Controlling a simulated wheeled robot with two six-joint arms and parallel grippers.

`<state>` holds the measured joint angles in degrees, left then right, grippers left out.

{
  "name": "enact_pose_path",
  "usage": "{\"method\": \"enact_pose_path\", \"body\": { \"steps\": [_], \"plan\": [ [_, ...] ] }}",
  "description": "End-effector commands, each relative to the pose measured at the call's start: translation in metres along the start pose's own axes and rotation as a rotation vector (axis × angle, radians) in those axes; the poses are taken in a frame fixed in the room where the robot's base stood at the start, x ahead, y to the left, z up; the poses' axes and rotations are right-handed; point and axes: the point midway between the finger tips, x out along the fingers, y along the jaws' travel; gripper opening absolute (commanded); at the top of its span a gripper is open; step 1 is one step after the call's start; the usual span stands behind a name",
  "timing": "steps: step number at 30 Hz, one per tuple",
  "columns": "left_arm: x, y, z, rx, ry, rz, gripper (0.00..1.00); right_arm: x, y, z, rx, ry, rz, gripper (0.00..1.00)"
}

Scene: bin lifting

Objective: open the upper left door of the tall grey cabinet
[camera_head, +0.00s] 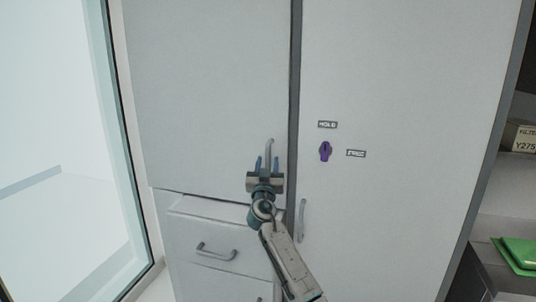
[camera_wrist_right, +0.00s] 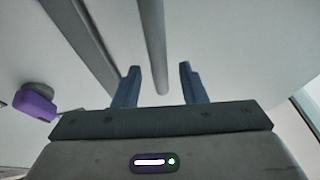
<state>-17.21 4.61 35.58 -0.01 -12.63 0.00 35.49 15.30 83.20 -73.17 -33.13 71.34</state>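The tall grey cabinet's upper left door (camera_head: 205,90) is closed in the head view. Its vertical bar handle (camera_head: 269,150) is near the door's lower right edge. My right gripper (camera_head: 267,163) is in front of this handle, with its two blue fingers open on either side of it. In the right wrist view, the handle bar (camera_wrist_right: 152,45) runs down between the open fingertips (camera_wrist_right: 158,72), and a gap shows on both sides of it. My left gripper is not in view.
The right door (camera_head: 400,90) has a purple knob (camera_head: 325,151) with labels and its own handle (camera_head: 301,220). Below the upper left door is a drawer with a handle (camera_head: 216,252). A glass panel (camera_head: 60,130) stands at left; shelves with a green item (camera_head: 518,254) are at right.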

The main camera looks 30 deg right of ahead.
Motion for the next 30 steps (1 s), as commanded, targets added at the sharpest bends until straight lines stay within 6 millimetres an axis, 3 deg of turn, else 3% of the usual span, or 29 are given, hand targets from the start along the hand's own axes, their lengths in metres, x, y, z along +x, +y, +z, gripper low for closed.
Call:
{"method": "enact_pose_path", "body": {
  "steps": [6, 16, 22, 30],
  "plan": [
    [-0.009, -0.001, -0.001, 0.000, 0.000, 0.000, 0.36, 0.022, 0.000, -0.001, -0.002, 0.000, 0.001, 0.38],
    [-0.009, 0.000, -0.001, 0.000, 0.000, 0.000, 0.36, 0.025, 0.000, 0.001, -0.001, 0.000, 0.000, 0.38],
    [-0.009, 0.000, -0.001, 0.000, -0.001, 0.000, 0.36, 0.025, 0.000, 0.001, -0.001, 0.000, 0.000, 0.00],
    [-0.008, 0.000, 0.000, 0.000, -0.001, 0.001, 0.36, 0.024, -0.001, 0.001, -0.001, 0.000, 0.002, 0.00]
  ]
}}
